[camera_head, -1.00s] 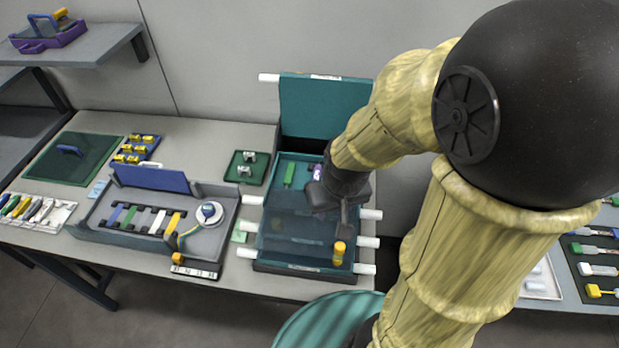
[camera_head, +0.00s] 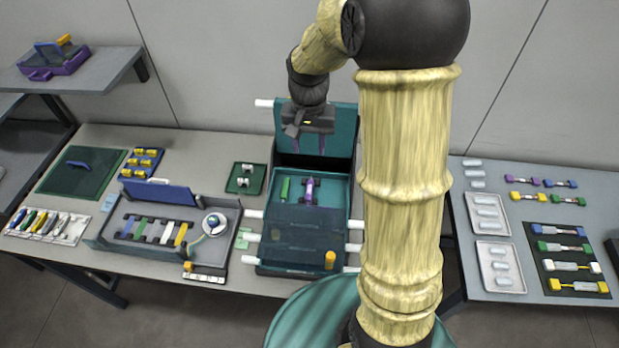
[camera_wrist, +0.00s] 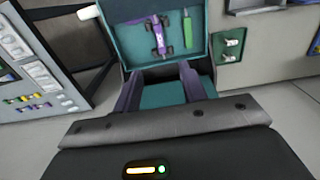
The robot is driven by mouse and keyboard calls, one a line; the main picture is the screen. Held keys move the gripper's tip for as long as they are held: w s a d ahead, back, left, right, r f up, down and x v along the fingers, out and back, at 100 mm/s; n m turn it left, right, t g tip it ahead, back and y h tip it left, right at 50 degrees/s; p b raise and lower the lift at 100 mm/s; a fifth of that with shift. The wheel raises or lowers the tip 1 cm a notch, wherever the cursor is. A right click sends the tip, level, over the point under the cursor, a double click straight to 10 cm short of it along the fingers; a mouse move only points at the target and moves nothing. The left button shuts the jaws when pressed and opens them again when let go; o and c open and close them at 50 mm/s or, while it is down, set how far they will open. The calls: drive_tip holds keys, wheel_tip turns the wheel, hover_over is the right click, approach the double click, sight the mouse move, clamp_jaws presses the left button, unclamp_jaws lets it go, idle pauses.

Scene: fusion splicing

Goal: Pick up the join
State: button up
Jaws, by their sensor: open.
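The likely join is a purple piece with dark ends (camera_head: 309,190). It lies on the teal floor at the back of the open box (camera_head: 340,215). It also shows in the wrist view (camera_wrist: 158,36), with a pale patch near one end. A green bar (camera_head: 285,189) lies beside it, apart from it. My gripper (camera_head: 308,146) hangs above the back of the box, in front of the raised teal lid (camera_head: 342,120). Its two fingers (camera_wrist: 159,78) are apart with nothing between them, and the purple piece lies beyond their tips in the wrist view.
A dark clear cover (camera_head: 300,228) spans the box's front, with a yellow knob (camera_head: 330,261). White handles stick out from the box's sides. A green tray (camera_head: 246,179) and a grey splicing case (camera_head: 232,245) stand left. Similar coloured pieces (camera_head: 555,184) lie on the right table.

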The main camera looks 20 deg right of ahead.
drive_tip(key=shift+w, duration=0.1)
idle(0.3)
drive_tip(key=p, duration=0.2)
hover_over(309, 189)
drive_tip(key=f, duration=1.2)
drive_tip(key=shift+s+a, duration=0.1)
drive_tip(key=shift+s, duration=0.1)
drive_tip(key=shift+w+f+p, duration=0.15)
drive_tip(key=shift+f+p, duration=0.85)
drive_tip(key=shift+f, duration=1.6)
clamp_jaws()
